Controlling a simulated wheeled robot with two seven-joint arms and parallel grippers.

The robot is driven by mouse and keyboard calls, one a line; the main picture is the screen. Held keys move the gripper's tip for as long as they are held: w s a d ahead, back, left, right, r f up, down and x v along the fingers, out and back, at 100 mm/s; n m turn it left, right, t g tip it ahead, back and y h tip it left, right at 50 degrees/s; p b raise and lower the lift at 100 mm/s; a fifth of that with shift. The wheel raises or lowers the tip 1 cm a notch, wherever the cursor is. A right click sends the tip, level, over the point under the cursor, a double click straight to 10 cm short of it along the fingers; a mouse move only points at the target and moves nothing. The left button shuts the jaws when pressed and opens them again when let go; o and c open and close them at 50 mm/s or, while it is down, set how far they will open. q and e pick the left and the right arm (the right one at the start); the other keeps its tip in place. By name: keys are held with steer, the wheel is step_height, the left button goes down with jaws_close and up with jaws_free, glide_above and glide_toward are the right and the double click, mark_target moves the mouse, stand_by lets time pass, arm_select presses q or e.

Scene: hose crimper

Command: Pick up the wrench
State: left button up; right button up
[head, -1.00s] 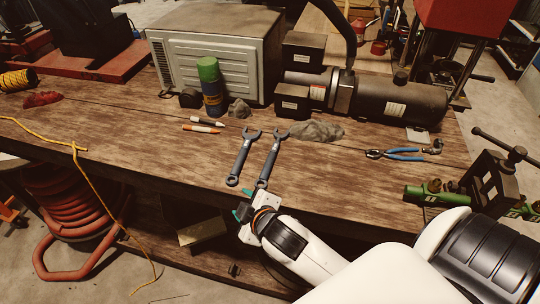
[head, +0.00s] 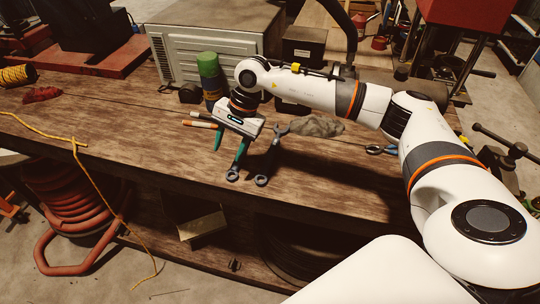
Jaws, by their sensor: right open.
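Two grey wrenches lie on the wooden workbench (head: 330,180). The left wrench (head: 233,175) shows only its ring end near the bench's front edge; its upper part is hidden behind my right gripper. The right wrench (head: 270,157) lies just beside it, with its open jaw toward the back. My right gripper (head: 228,156) points down over the left wrench, with its two teal fingers spread apart, one on each side of that wrench's handle. I cannot tell whether the fingers touch it. My left gripper is out of view.
A green and blue can (head: 209,75) and markers (head: 200,122) stand or lie close behind and left of the gripper. A grey rag (head: 316,127) lies to the right. Blue-handled pliers (head: 376,149) are partly hidden by my arm. The bench's left middle is clear.

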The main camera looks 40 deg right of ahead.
steer(key=d+r+h, duration=0.2)
steer(key=d+h, duration=0.2)
steer(key=d, duration=0.7)
steer(key=p, duration=0.3)
glide_above(270, 155)
steer(key=shift+n+g, duration=0.3)
steer(key=f, duration=0.5)
steer(key=shift+w+a+f, duration=0.1)
steer(key=shift+w+f, duration=0.1)
steer(key=shift+f, duration=0.1)
steer(key=f+p, duration=0.2)
steer(key=f, duration=0.2)
steer(key=shift+s+f+p, duration=0.3)
steer(key=shift+f+p, duration=0.05)
steer(key=shift+p, duration=0.05)
steer(key=shift+f, duration=0.55)
steer(key=shift+w, duration=0.1)
jaws_close()
